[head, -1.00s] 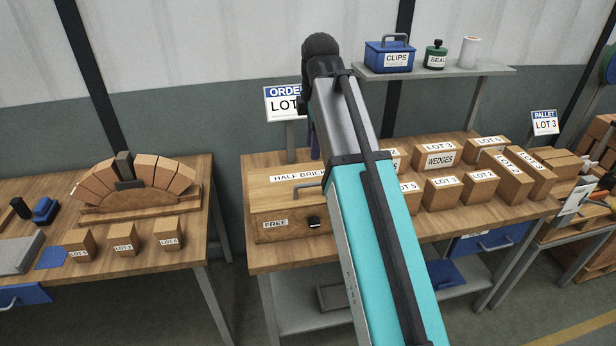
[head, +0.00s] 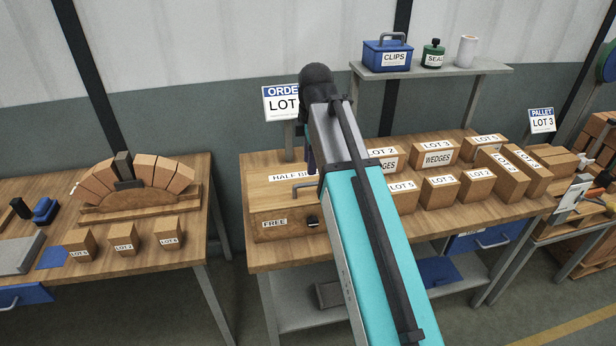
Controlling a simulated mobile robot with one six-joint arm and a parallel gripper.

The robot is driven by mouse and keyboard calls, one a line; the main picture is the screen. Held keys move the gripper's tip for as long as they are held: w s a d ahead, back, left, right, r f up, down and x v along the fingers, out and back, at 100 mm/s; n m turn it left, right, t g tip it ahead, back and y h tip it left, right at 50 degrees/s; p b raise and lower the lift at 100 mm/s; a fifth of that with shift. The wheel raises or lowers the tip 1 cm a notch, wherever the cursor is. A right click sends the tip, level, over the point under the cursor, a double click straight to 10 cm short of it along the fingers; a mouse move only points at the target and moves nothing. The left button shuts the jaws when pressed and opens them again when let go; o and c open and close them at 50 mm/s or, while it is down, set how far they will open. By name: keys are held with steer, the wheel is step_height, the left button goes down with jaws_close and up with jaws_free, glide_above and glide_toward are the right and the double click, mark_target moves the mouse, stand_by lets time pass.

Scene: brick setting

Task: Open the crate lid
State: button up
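The wooden crate (head: 285,232) stands at the left end of the middle workbench. Its lid (head: 268,193) lies closed on top, with a partly covered label beginning "HALF" and a grey bar handle (head: 304,186). The crate's front has a "FREE" label and a small black latch-like piece (head: 313,221). My arm crosses in front and covers the crate's right part. My gripper's fingers do not show; they are out of sight behind my arm. A thin dark purple strip below the arm's upper joint is too little to identify.
Several labelled cardboard-brown boxes (head: 439,190) fill the workbench (head: 262,259) to the right of the crate. An order sign (head: 281,103) stands behind the crate. A shelf (head: 431,70) holds a blue clips box and other items. A gap separates the left bench (head: 190,243).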

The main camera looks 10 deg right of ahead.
mark_target(309, 185)
steer(key=shift+w+f+p, duration=0.25)
steer(key=shift+f+p, duration=0.1)
steer(key=shift+f, duration=0.95)
steer(key=shift+w+f+p, duration=0.25)
steer(key=shift+f+p, duration=0.05)
steer(key=shift+f, duration=1)
steer(key=shift+w+f+p, duration=0.25)
steer(key=shift+f+p, duration=0.1)
steer(key=shift+f, duration=0.95)
jaws_close()
